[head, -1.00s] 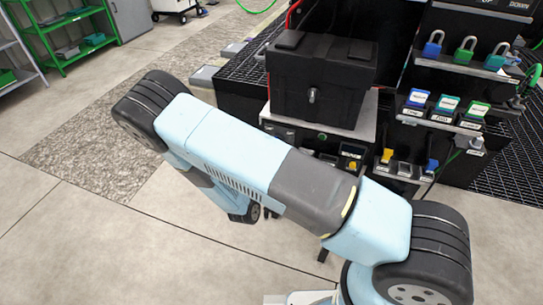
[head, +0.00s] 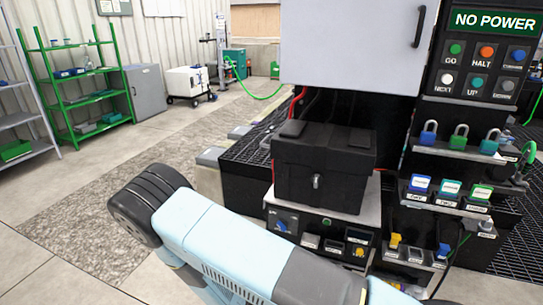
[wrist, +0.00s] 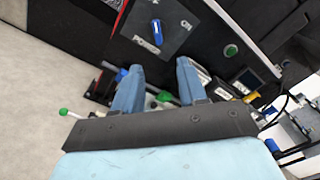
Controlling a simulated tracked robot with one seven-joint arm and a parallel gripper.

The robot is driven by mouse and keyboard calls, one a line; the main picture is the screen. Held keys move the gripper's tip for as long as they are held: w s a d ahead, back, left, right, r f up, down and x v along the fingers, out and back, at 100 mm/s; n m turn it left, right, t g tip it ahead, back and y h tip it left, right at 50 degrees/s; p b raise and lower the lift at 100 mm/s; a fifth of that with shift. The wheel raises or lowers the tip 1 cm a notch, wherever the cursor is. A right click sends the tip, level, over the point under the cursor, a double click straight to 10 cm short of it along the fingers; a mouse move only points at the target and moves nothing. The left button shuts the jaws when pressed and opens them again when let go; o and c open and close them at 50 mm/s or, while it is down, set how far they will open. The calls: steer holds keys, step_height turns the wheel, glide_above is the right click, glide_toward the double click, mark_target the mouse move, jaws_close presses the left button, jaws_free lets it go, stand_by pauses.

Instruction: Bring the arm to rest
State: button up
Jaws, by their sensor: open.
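My gripper (wrist: 161,92) shows in the wrist view with its two blue fingers apart and nothing held between them. Beyond the fingers is the dark front of the machine, with a blue power knob (wrist: 156,32) on a grey plate. A green-tipped rod (wrist: 165,97) shows between and behind the fingers; I cannot tell whether they touch it. In the head view my light blue arm crosses the lower middle, and the gripper itself is hidden there.
A black box (head: 323,170) sits on the machine's shelf. Right of it are padlocks (head: 459,137), label blocks (head: 449,190) and a button panel (head: 481,60) under a "NO POWER" sign (head: 494,21). A green rack (head: 90,95) stands far left. Floor is clear at left.

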steer(key=s+d+r+m+g+h, duration=0.1)
steer(key=d+r+m+g+h, duration=0.2)
steer(key=d+r+m+g, duration=0.65)
steer(key=s+d+r+m+g+h, duration=0.15)
steer(key=d+r+m+g, duration=0.35)
steer(key=d+r+m, duration=0.8)
steer(key=s+d+r+m+t+y, duration=0.1)
steer(key=s+r+m+y, duration=0.4)
steer(key=s+r+m, duration=0.4)
steer(key=s+d+r+m+t+y, duration=0.2)
steer(key=s+r+m+y, duration=0.4)
steer(key=r, duration=1)
steer(key=s+m, duration=0.3)
steer(key=shift+r, duration=0.25)
